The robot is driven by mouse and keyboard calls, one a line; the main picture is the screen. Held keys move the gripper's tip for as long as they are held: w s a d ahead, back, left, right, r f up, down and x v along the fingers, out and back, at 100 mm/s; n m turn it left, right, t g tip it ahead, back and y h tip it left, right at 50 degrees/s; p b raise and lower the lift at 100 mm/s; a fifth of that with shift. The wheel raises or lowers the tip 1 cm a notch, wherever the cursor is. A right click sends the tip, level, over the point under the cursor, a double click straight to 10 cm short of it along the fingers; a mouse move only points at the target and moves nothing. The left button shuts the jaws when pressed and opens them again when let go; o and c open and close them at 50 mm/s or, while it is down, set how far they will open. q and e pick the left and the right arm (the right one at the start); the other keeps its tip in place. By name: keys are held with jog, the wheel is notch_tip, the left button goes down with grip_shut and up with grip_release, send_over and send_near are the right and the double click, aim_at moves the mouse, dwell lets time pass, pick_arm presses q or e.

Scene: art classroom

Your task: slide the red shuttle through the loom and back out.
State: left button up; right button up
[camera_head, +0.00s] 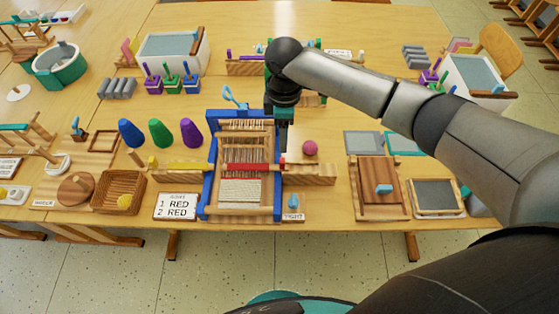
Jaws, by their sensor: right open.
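The blue-framed loom (210,165) stands near the front of the table, with pale warp threads and a woven strip at its front. The red shuttle (252,168) lies crosswise in the loom, between the threads. Its right end reaches the right side of the frame, by a wooden ledge (318,175). My right gripper (282,146) points down at the loom's right side, just above or behind the shuttle's right end. It is open; I cannot tell whether its fingers touch the shuttle. My left gripper is not in view.
A sign reading "1 RED 2 RED" (175,206) stands at front left, and a "RIGHT" card (293,207) at front right. A pink ball (310,148) sits right of my gripper. Coloured cones (160,133) stand behind left.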

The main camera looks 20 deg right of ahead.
aim_at(283, 161)
notch_tip(283, 161, down, 12)
jog(key=shift+a+r+b, duration=0.1)
jog(key=shift+r+b, duration=0.1)
jog(key=shift+b, duration=0.95)
grip_shut()
jog(key=shift+s, duration=0.1)
dwell(0.5)
